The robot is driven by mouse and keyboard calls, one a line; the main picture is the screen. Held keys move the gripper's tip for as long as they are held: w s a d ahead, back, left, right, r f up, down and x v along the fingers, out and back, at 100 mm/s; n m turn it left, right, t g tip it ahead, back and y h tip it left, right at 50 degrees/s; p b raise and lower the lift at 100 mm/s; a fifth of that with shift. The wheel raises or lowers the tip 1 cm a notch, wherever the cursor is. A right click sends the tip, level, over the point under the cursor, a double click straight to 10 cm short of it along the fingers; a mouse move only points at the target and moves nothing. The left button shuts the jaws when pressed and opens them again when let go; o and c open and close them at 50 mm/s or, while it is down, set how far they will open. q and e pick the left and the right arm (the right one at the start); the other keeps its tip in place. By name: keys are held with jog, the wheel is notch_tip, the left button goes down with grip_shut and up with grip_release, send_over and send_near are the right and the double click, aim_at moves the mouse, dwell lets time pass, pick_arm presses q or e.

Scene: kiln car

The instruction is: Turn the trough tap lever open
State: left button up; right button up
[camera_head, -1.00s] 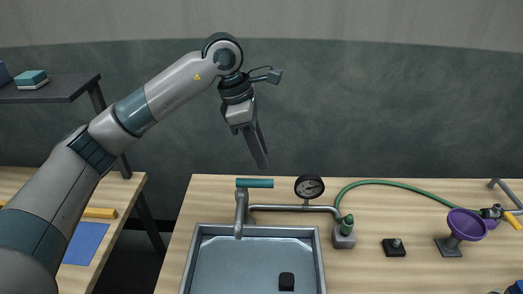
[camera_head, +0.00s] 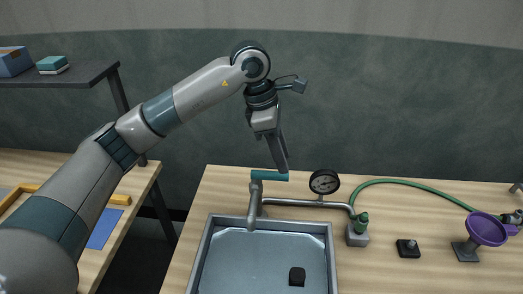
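The trough tap (camera_head: 254,205) stands at the back left edge of the grey trough (camera_head: 210,250). Its teal lever (camera_head: 270,176) lies level across the top, pointing right. My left gripper (camera_head: 283,170) comes down from above, with its fingertips at the lever's right part. The fingers look like one narrow dark shape side-on, so their gap is hidden. I cannot tell whether they touch the lever or stand just behind it. My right gripper is out of view.
A black pressure gauge (camera_head: 324,182) stands on the pipe right of the tap, close to my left gripper. A green valve (camera_head: 361,222) with a green hose, a black block (camera_head: 408,248) and a purple funnel (camera_head: 486,229) are further right. A black plug (camera_head: 297,276) lies in the trough.

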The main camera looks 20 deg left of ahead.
aim_at(270, 178)
pick_arm(q)
jog(key=shift+b+x, duration=0.35)
jog(key=shift+x, duration=1.9)
jog(key=shift+w+d+f+b, duration=0.1)
jog(key=shift+f+b, duration=0.2)
jog(key=shift+b, duration=0.3)
